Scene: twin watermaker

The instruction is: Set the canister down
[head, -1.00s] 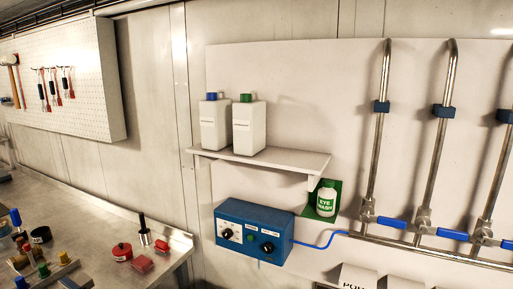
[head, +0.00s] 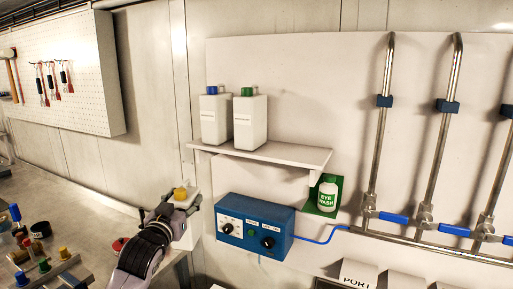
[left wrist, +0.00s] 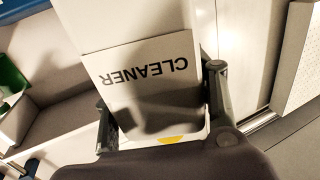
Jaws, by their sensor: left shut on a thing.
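My left gripper (head: 178,211) is shut on a white canister with a yellow cap (head: 181,194). In the head view it holds the canister roughly upright, below and left of the wall shelf (head: 290,154) and left of the blue control box. In the left wrist view the canister (left wrist: 140,62) shows the label CLEANER upside down, with my left gripper's fingers (left wrist: 162,108) on both sides. Its lower body is partly hidden by the gripper in the head view. My right gripper is not in view.
A blue-capped canister (head: 214,118) and a green-capped canister (head: 250,120) stand on the shelf's left part; its right part is free. The blue control box (head: 255,226) and eye wash bottle (head: 327,193) are below. The metal bench (head: 70,205) holds several small parts.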

